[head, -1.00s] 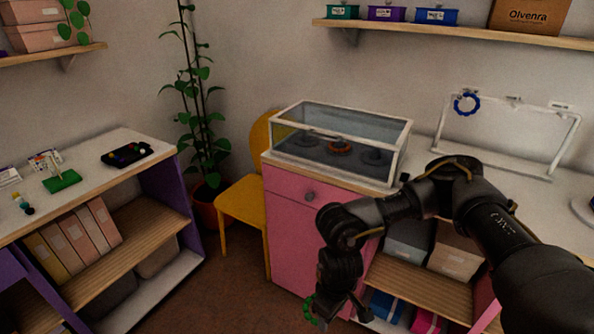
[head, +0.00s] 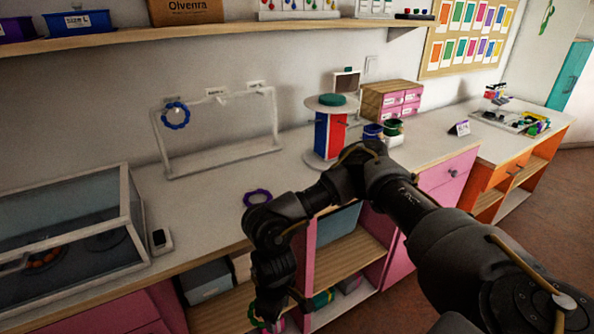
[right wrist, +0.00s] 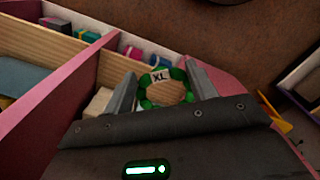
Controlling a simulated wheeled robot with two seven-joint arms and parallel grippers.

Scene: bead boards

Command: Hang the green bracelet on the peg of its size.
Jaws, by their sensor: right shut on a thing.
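The green bracelet (right wrist: 181,75) is between the fingers of my right gripper (right wrist: 164,92) in the right wrist view, with a white tag reading "XL" on it. In the head view my right gripper (head: 268,318) hangs low in front of the counter, and a bit of the green bracelet shows at the bottom edge. A white rack (head: 222,162) stands on the counter with labels along its top, too small to read. A blue bracelet (head: 176,116) hangs at its left end; the middle and right places look empty. My left gripper is out of view.
A purple bracelet (head: 257,197) lies on the counter (head: 205,205) in front of the rack. A glass case (head: 65,235) is at the left. A round-topped stand (head: 326,103) is right of the rack. A shelf (head: 230,32) runs above. Open shelves are below the counter.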

